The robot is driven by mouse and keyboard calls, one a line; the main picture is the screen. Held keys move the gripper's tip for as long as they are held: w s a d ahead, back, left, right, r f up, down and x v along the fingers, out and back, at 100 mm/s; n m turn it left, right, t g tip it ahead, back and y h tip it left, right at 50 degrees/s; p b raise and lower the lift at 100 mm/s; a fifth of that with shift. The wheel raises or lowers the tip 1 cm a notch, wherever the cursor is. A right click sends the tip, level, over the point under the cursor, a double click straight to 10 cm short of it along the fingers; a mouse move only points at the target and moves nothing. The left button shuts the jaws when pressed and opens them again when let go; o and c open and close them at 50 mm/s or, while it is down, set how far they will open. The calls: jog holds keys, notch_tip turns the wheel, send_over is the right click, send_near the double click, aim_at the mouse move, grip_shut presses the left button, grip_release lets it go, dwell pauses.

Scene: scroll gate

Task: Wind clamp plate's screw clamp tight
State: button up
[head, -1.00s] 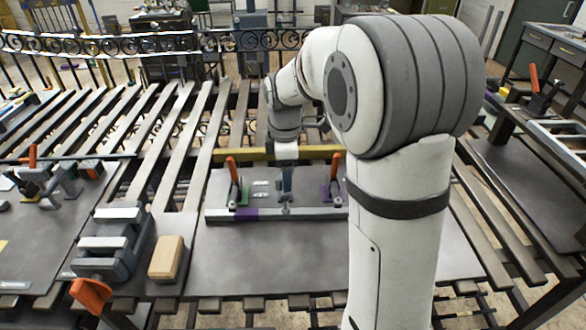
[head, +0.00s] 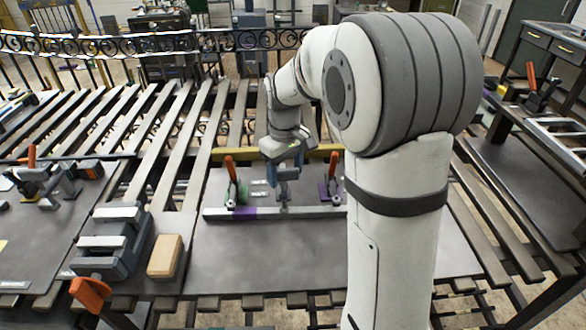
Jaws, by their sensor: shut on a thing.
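The clamp plate (head: 235,263) is a dark grey plate lying across the slatted bench, in the middle of the head view. The blue-grey screw clamp (head: 284,195) stands upright near its centre, behind a long grey bar. My gripper (head: 284,172) is over the top of the screw clamp, pointing down and shut on its upper end. The fingers and wrist cover the part held, so the screw's handle is hardly visible. How far the screw reaches down is too small to tell.
A grey vise (head: 108,243) and a tan wooden block (head: 164,256) sit to the left. The plate's front is clear.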

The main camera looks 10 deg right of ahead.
jog(key=m, duration=0.3)
jog(key=shift+a+r+m, duration=0.1)
jog(key=shift+a+m, duration=0.2)
jog(key=shift+c, duration=0.4)
jog(key=m, duration=0.3)
jog(key=shift+r+m, duration=0.15)
jog(key=shift+m, duration=0.65)
jog(key=shift+c, duration=0.7)
jog(key=shift+w+a+m, duration=0.1)
jog(key=shift+a+m, duration=0.1)
jog(key=shift+m, duration=0.2)
grip_shut()
jog(key=m, duration=0.4)
jog(key=shift+m, duration=0.3)
jog(key=shift+d+f+m, duration=0.1)
jog(key=shift+f+m, duration=0.05)
jog(key=shift+m, duration=0.8)
jog(key=shift+f+m, duration=0.15)
jog(key=shift+m, duration=0.8)
jog(key=shift+s, duration=0.2)
jog(key=o, duration=1.5)
grip_release()
jog(key=shift+w+r, duration=0.1)
jog(key=shift+r, duration=0.05)
jog(key=shift+c, duration=0.2)
